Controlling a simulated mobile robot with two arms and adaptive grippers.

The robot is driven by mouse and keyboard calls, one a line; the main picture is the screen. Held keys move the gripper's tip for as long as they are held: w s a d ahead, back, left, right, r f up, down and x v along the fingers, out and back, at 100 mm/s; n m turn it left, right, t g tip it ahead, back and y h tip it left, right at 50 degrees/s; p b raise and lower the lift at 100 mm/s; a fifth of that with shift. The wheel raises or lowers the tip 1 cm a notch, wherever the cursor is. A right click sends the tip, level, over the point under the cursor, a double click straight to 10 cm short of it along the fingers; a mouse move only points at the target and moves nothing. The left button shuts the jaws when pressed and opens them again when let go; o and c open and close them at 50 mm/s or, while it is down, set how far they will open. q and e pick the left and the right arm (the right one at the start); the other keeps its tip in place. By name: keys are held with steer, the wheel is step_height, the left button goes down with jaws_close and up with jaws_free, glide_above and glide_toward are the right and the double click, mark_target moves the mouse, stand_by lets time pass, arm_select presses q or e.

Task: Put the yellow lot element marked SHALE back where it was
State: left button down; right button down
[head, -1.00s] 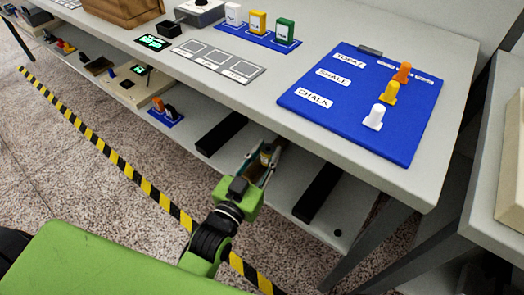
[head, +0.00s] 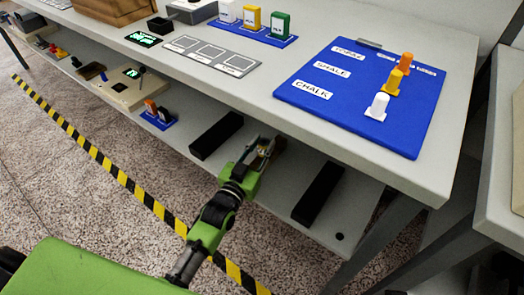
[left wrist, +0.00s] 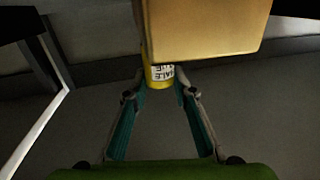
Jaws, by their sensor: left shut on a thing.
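My left gripper (head: 262,150) is shut on a yellow element (left wrist: 160,76), over the lower shelf near the front edge of the table. A blue board (head: 345,115) on the table has labels that look like TOPAZ, SHALE (head: 332,69) and CHALK. Orange, yellow (head: 394,82) and white pegs stand on its right side. My right gripper is not in view.
The lower shelf (head: 262,180) carries two black bars (head: 216,135) (head: 318,192) and a small blue base with orange and dark pieces (head: 158,115). On the table, a blue strip (head: 253,32) holds white, yellow and green elements, behind a grey three-square plate (head: 211,54).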

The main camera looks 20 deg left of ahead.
arm_select(q)
steer(key=shift+f, duration=0.75)
steer(key=shift+f, duration=0.2)
steer(key=c, duration=1.7)
jaws_free()
